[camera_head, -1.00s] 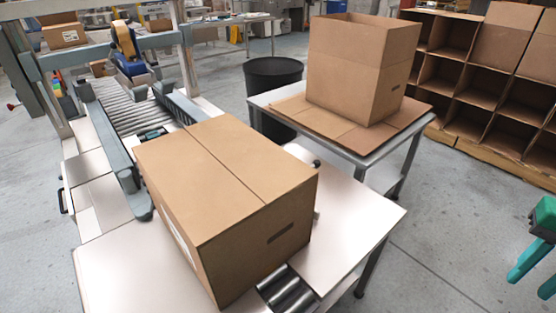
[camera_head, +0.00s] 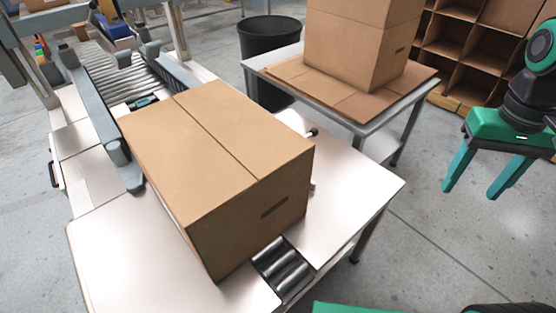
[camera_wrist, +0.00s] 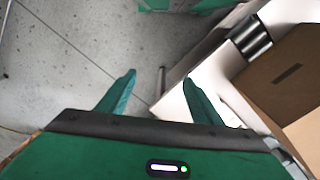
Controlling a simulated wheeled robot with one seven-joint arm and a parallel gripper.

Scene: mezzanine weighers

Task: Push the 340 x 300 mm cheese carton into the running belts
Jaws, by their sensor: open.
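A closed brown cheese carton (camera_head: 215,165) sits upright on the white infeed table (camera_head: 350,195), over its short roller strip (camera_head: 280,265). A dark hand slot shows on its near face. Beyond the carton, side belts (camera_head: 95,125) flank a roller bed (camera_head: 115,65) that leads into the carton sealer. My gripper (camera_head: 468,190) is open and empty at the right, above the floor and apart from the carton. In the wrist view my gripper (camera_wrist: 158,85) points past the table edge, with the carton (camera_wrist: 280,75) at the right.
A steel side table (camera_head: 385,112) behind holds an open carton (camera_head: 360,45) on flat cardboard. A black bin (camera_head: 268,40) stands beside it. Brown shelving (camera_head: 470,45) is at the back right. The floor (camera_head: 420,265) right of the infeed table is clear.

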